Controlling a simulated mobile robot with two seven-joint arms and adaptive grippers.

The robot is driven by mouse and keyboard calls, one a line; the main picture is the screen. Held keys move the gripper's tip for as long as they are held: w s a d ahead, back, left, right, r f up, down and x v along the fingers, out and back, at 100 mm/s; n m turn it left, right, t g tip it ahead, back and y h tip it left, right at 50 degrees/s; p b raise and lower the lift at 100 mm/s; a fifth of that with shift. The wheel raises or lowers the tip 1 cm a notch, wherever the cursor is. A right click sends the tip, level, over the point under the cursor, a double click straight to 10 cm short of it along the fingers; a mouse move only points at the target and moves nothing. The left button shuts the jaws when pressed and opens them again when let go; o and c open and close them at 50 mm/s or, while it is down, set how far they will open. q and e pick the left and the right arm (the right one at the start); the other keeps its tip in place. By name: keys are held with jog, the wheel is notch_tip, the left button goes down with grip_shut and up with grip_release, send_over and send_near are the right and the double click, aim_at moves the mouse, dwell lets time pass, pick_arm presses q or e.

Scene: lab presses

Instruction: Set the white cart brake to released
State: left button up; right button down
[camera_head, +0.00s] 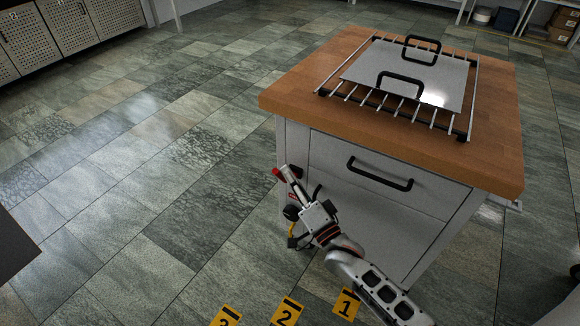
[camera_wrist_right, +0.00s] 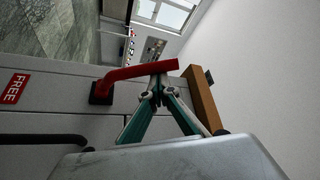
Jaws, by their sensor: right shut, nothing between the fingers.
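The white cart (camera_head: 345,215) stands at the right of the head view, with a wooden top. Its red brake lever (camera_head: 276,171) shows at the front left corner. In the right wrist view the lever (camera_wrist_right: 140,71) runs from a black pivot (camera_wrist_right: 101,92) on the cart's face, pointing away from the red FREE label (camera_wrist_right: 14,88). My right gripper (camera_head: 290,180) is shut with nothing between its fingers. In the wrist view its fingertips (camera_wrist_right: 157,88) are at the lever's bar, near its free end; I cannot tell if they touch. My left gripper is not in view.
A black drawer handle (camera_head: 380,174) sticks out of the cart's front. A wire rack (camera_head: 463,112) with a grey plate (camera_head: 410,72) lies on the wooden top (camera_head: 290,92). Yellow numbered floor markers (camera_head: 286,311) lie in front. The tiled floor (camera_head: 150,160) at left is clear.

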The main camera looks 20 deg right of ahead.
aim_at(281, 179)
jog(key=f, duration=0.1)
jog(key=f+n+b, duration=0.1)
jog(key=s+a+f+n+y, duration=0.1)
jog(key=shift+b, duration=0.35)
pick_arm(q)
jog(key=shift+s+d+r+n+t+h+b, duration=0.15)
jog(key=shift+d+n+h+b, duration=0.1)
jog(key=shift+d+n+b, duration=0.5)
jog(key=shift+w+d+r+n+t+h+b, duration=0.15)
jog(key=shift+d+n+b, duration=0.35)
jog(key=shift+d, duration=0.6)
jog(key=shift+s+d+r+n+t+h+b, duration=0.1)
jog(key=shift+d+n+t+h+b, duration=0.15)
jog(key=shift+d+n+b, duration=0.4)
pick_arm(e)
jog(key=shift+s+a+f+n+t+y, duration=0.2)
jog(key=shift+f+n+y, duration=0.35)
jog(key=shift+n, duration=0.45)
jog(key=shift+s+a+f+n+t+y, duration=0.15)
jog(key=shift+a+f+n+y, duration=0.2)
jog(key=shift+n+y, duration=0.5)
jog(key=shift+s+a+f+n+t+y, duration=0.2)
jog(key=shift+f+n+y, duration=0.25)
jog(key=shift+n, duration=0.7)
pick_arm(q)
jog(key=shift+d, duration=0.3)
pick_arm(e)
jog(key=shift+a+f, duration=0.1)
